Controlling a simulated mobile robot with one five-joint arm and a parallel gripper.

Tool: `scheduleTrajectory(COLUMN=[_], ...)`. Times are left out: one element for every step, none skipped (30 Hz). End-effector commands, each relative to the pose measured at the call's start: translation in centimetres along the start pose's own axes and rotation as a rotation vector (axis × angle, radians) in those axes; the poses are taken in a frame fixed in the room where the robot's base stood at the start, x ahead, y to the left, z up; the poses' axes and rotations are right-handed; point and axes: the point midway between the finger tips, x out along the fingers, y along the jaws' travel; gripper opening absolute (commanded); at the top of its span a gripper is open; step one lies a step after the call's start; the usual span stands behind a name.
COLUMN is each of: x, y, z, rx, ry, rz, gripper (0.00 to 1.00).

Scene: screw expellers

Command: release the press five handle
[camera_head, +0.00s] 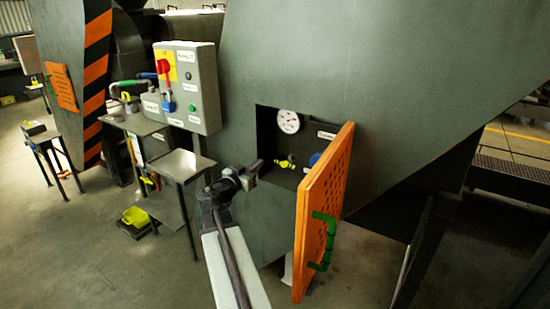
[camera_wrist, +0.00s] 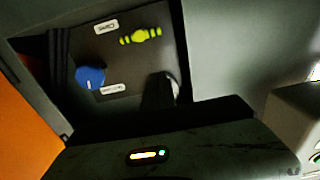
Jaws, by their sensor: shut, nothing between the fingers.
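An orange perforated door (camera_head: 325,210) stands swung open from a square recess in the dark green-grey machine. A green handle (camera_head: 322,240) is fixed on the door's outer face. My gripper (camera_head: 256,168) is shut and empty, to the left of the door and in front of the recess. It is clear of the green handle. In the wrist view, the handle is out of sight and only an edge of the orange door (camera_wrist: 25,130) shows at the left.
The recess holds a gauge (camera_head: 288,121), a yellow valve (camera_head: 285,163) and a blue knob (camera_wrist: 90,77). A grey control box (camera_head: 205,95) with a red switch hangs left of the recess. Small metal tables (camera_head: 180,165) stand at left; open floor lies in front.

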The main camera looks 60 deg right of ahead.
Motion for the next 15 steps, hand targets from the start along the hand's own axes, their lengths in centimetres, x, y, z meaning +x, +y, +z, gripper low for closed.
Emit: scheduleTrajectory(x=[0.0, 0.0, 0.1, 0.3, 0.5, 0.9, 1.3, 1.8, 2.6, 3.3, 3.9, 4.9, 5.5, 6.2, 7.1], y=[0.0, 0.0, 0.0, 0.0, -0.1, -0.1, -0.1, -0.1, -0.1, -0.1, -0.2, -0.1, -0.1, -0.2, -0.1], z=[0.0, 0.1, 0.1, 0.1, 0.1, 0.1, 0.1, 0.1, 0.1, 0.1, 0.1, 0.1, 0.1, 0.1, 0.1], rx=[0.0, 0.0, 0.0, 0.0, 0.0, -0.001, -0.001, -0.001, -0.001, -0.001, -0.001, -0.001, -0.001, -0.001, -0.001], ry=[0.0, -0.001, -0.001, -0.001, -0.001, -0.001, -0.001, -0.002, -0.002, -0.002, -0.002, -0.002, -0.002, -0.002, -0.002], rz=[0.0, 0.0, 0.001, 0.001, 0.001, 0.001, 0.002, 0.003, 0.004, 0.003, 0.003, 0.005, 0.004, 0.003, 0.005], gripper=[0.0, 0.0, 0.0, 0.0, 0.0, 0.0, 0.0, 0.0, 0.0, 0.0, 0.0, 0.0, 0.0, 0.0, 0.0])
